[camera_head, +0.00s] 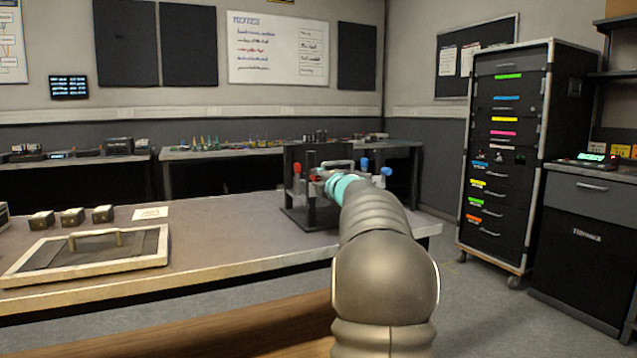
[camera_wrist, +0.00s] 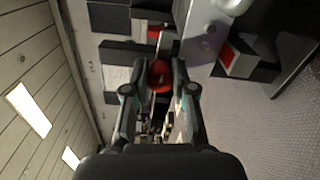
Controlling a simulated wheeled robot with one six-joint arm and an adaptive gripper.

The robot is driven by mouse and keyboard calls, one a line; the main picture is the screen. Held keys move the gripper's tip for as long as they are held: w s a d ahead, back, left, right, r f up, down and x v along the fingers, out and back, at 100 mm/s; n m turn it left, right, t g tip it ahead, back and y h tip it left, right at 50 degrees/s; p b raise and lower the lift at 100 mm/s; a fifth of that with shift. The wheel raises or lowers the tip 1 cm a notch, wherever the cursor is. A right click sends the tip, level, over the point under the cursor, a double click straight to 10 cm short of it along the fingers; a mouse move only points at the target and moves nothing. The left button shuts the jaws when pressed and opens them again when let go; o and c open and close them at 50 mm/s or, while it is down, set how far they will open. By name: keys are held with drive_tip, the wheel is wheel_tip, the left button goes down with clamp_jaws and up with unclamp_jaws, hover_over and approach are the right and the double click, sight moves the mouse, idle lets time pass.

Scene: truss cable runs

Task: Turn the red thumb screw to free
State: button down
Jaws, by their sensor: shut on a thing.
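The red thumb screw (camera_wrist: 160,77) shows as a round red knob between my fingertips in the wrist view. My gripper (camera_wrist: 160,72) is shut on it, one finger at each side. In the head view, my arm hides most of the gripper and the gripped screw. The dark fixture (camera_head: 293,201) stands on the workbench there. It carries red knobs (camera_head: 297,168) on its left and blue knobs (camera_head: 386,171) on its right. I cannot tell the screw's turn angle.
The workbench (camera_head: 225,222) holds a framed panel with a handle (camera_head: 130,240) and several small dark blocks (camera_head: 72,216) at the left. A drawer cabinet (camera_head: 505,150) stands on the right. In the wrist view, another red-faced block (camera_wrist: 229,56) sits right of the gripper.

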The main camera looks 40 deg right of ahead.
drive_tip(key=shift+n, duration=0.3)
idle(0.4)
drive_tip(key=c, duration=1)
unclamp_jaws()
drive_tip(key=shift+o, duration=0.2)
drive_tip(key=shift+s, duration=0.15)
drive_tip(key=v, duration=1.1)
drive_tip(key=shift+s, duration=0.35)
drive_tip(key=shift+f, duration=0.1)
